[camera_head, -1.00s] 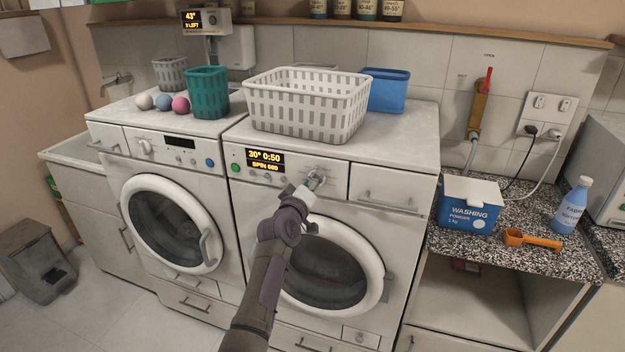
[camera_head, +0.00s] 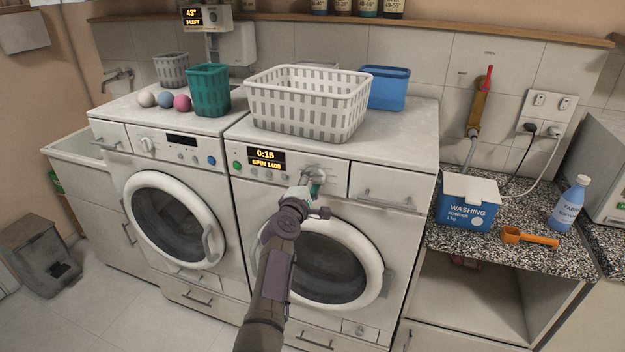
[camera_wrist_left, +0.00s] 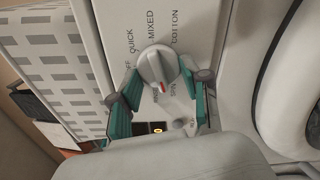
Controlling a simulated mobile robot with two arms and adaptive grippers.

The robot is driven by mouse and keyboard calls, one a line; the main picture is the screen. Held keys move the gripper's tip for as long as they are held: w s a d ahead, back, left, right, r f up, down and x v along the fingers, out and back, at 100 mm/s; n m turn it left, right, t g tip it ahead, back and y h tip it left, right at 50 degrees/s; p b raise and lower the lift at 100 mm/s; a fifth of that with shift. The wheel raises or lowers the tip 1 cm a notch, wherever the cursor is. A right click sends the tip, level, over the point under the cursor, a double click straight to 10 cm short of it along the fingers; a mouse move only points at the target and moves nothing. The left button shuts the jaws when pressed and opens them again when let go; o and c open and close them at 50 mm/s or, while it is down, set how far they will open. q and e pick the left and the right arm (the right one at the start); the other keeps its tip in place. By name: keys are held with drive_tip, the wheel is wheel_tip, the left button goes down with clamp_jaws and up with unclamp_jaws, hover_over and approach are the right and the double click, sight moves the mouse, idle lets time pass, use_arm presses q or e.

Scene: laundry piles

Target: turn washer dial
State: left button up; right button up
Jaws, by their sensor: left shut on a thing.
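The right-hand washer (camera_head: 400,225) has a lit display (camera_head: 266,158) reading 0:15 and SPIN 1400. Its round grey dial (camera_wrist_left: 157,66) shows in the left wrist view, with labels such as QUICK, MIXED, COTTON and SPIN around it. The red mark on the dial points to the SPIN side. My left gripper (camera_head: 315,180) is at the washer's panel, its teal fingers on either side of the dial and shut on it. In the head view the gripper largely hides the dial. My right gripper is not in view.
A white basket (camera_head: 308,105) and a blue bin (camera_head: 388,88) stand on this washer. A second washer (camera_head: 140,180) stands to the left. A washing powder box (camera_head: 467,203) and orange scoop (camera_head: 528,237) lie on the right counter. The round door is below the gripper.

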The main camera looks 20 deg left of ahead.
use_arm(q)
drive_tip(key=shift+f+n+p, duration=0.1)
drive_tip(key=shift+n+p, duration=0.2)
drive_tip(key=shift+n, duration=1.2)
